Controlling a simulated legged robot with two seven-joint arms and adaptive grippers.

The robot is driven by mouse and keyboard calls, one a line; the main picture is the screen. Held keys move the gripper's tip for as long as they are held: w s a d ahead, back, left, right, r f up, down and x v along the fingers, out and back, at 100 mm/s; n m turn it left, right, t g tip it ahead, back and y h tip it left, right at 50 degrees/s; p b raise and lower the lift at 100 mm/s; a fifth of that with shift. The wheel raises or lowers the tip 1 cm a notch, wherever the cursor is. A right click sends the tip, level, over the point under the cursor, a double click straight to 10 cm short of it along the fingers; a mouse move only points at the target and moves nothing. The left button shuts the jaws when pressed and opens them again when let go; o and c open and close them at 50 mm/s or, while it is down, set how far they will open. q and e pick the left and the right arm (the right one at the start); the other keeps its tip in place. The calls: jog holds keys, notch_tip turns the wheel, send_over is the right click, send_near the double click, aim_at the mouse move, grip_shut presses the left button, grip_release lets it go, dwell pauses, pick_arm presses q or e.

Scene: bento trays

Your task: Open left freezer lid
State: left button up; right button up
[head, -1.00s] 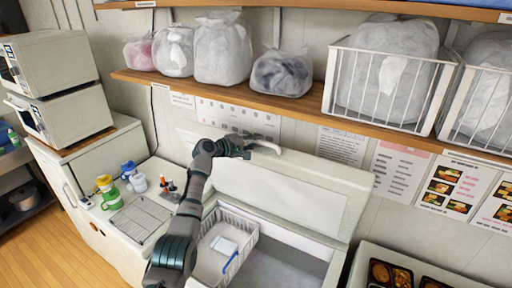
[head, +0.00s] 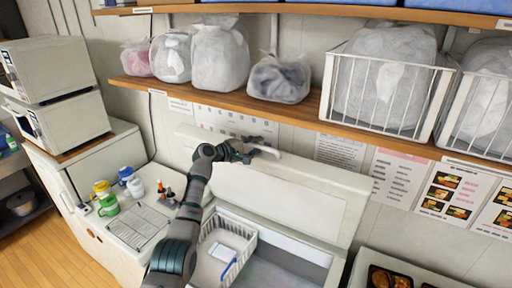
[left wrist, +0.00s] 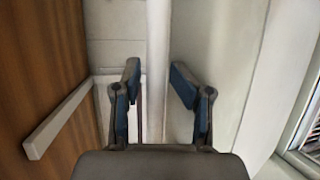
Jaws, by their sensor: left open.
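The left freezer lid (head: 290,195) is a white panel standing raised and leaning back against the wall, with the freezer's opening uncovered below it. A pale handle (head: 268,150) shows near its top edge. My left gripper (head: 246,150) is at that top edge, beside the handle. In the left wrist view my left gripper (left wrist: 157,75) has its two dark fingers apart, with a white bar (left wrist: 158,30) running between them. I cannot tell whether either finger touches it. My right gripper is out of view.
A white wire basket (head: 243,238) sits inside the freezer. A wooden shelf (head: 215,95) with bagged goods runs just above the lid. Bottles (head: 108,204) and a paper sheet stand left of the opening. Food trays (head: 385,277) lie at lower right.

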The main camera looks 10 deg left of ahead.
pick_arm(q)
jog(key=shift+s+a+r, duration=0.1)
jog(key=shift+s+a, duration=0.25)
jog(key=shift+a, duration=0.15)
jog(key=v, duration=1)
jog(key=shift+s+a, duration=0.25)
jog(key=shift+s, duration=0.05)
jog(key=shift+c, duration=0.2)
